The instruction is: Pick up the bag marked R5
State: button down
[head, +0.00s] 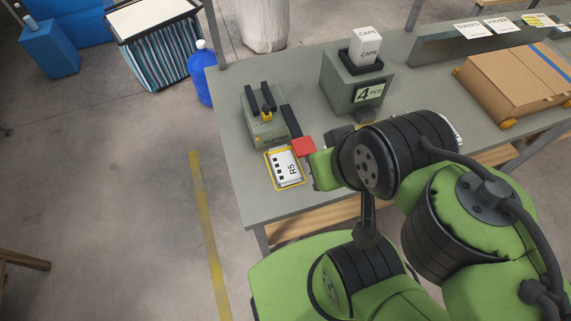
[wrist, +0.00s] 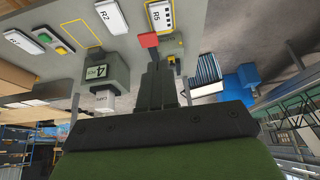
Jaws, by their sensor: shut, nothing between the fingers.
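The bag marked R5 (head: 287,168) is a white packet with black marks lying flat inside a yellow outline near the table's front left corner. It also shows at the top of the wrist view (wrist: 161,15), which looks upside down. My gripper (wrist: 155,72) is in the wrist view, with its dark fingers together and nothing held. The bag is apart from the fingertips in that picture. In the head view my arm comes in from the right and its green part ends close to the bag's right side; the fingers cannot be made out clearly there.
A grey-green fixture with black posts (head: 266,124) stands behind the bag. A grey box marked 4 PCS (head: 345,88) holds a white CAPS carton. Another bag, R2 (wrist: 106,15), lies alongside.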

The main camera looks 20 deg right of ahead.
aim_at(287, 171)
jog(key=j, duration=1.35)
jog(key=k+z, duration=0.05)
